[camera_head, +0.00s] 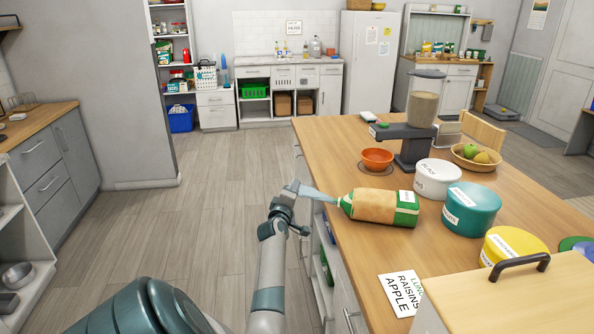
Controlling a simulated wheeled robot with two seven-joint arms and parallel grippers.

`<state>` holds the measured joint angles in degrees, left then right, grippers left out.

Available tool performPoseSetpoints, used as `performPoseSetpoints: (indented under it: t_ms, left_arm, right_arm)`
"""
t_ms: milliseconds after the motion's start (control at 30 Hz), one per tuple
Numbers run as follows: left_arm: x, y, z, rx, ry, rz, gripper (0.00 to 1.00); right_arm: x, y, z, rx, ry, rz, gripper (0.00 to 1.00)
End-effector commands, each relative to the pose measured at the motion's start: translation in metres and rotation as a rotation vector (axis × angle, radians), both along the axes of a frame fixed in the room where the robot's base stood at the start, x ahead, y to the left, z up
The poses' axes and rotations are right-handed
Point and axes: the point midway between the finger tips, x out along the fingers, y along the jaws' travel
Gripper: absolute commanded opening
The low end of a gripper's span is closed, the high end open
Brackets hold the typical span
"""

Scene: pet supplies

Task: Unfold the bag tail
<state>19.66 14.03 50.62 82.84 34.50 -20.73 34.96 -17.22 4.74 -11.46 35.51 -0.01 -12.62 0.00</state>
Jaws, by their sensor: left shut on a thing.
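A green and tan bag (375,207) with a white label lies on its side near the left edge of the wooden counter (335,150). A pale blue strip, seemingly the bag tail (321,194), stretches left from its narrow green end past the counter edge. My left gripper (296,189) is at the strip's left end, just off the counter, and is shut on it. The fingertips are small and hard to make out. My right gripper is not in view.
An orange bowl (377,157), a dispenser (421,108) and white, teal and yellow tins (472,207) stand behind and right of the bag. A paper list (402,293) and a handled wooden box (510,295) are nearer. Floor left of the counter is clear.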

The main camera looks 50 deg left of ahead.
Motion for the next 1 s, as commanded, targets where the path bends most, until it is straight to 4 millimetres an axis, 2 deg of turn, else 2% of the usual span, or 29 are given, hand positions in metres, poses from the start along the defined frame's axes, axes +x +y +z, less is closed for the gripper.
performPoseSetpoints:
  t_ms: [500,533,600,1000]
  left_arm:
    - [-0.0006,0.001,-0.0022,-0.019,-0.019,0.0,0.0]
    - [-0.0006,0.001,-0.0022,-0.019,-0.019,0.0,0.13]
    - [-0.0005,0.0009,-0.0022,-0.019,-0.019,0.0,0.26]
    - [-0.0021,-0.001,-0.0036,-0.02,-0.017,0.0,0.26]
  right_arm:
    - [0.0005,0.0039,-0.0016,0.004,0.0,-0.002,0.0]
    - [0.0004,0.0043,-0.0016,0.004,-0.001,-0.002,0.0]
    - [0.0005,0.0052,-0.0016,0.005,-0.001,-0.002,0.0]
    - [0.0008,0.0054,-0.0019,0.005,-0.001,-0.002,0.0]
